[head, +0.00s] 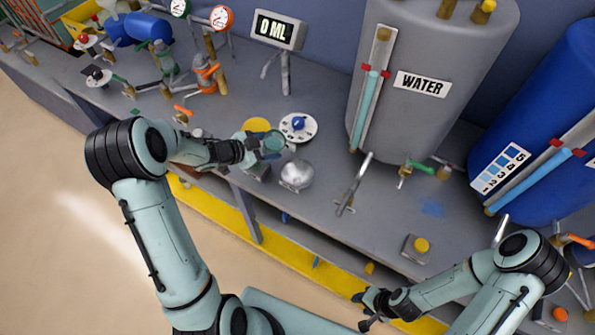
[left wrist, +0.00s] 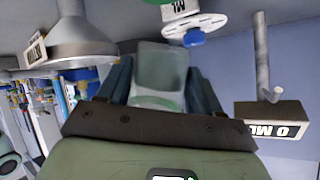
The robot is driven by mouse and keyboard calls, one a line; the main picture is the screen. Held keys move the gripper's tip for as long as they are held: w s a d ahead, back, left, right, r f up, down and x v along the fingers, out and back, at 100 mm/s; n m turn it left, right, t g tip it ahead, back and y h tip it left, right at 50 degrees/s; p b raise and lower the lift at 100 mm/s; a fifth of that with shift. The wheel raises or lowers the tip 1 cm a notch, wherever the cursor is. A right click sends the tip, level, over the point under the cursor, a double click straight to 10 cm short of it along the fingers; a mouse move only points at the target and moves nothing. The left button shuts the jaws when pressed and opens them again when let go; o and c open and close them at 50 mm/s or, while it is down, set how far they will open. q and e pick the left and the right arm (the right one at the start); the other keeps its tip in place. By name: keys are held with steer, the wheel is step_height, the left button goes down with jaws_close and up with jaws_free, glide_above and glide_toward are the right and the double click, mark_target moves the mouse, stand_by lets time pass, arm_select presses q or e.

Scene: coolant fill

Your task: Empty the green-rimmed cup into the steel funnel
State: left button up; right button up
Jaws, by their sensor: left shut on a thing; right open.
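The green-rimmed cup (head: 274,142) is between the fingers of my left gripper (head: 266,149), which is shut on it above the bench. In the left wrist view the cup (left wrist: 160,75) is pale and see-through, between the dark fingers (left wrist: 158,90). Its contents and exact tilt cannot be told. The steel funnel (head: 296,175) stands on the bench just right of and nearer than the cup in the head view. It also shows in the left wrist view (left wrist: 82,45), apart from the cup. My right gripper (head: 369,310) is open and empty near the bench's front edge, lower right.
A white dial with a blue knob (head: 298,127) and a yellow disc (head: 257,125) are close behind the cup. A display (head: 278,29) reads 0 ML. A grey WATER tank (head: 430,60), a blue tank (head: 535,110) and a yellow-button box (head: 417,249) stand right.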

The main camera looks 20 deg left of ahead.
mark_target(274, 145)
arm_select(q)
steer(key=shift+s+d+r+m+y, duration=0.15)
steer(key=shift+d+r+m+y, duration=0.15)
steer(key=shift+d, duration=0.15)
steer(key=shift+r, duration=0.1)
steer(key=shift+s+d+y, duration=0.1)
steer(key=shift+d+y, duration=0.2)
steer(key=shift+s+r+m, duration=0.1)
steer(key=shift+r+m, duration=0.2)
steer(key=shift+r, duration=0.05)
steer(key=shift+d+r+y, duration=0.25)
steer(key=shift+y, duration=0.05)
steer(key=shift+s+r+t, duration=0.1)
steer(key=shift+r+t, duration=0.05)
steer(key=shift+t, duration=0.15)
steer(key=shift+d+r+m, duration=0.2)
steer(key=shift+r+m, duration=0.1)
steer(key=shift+r, duration=0.15)
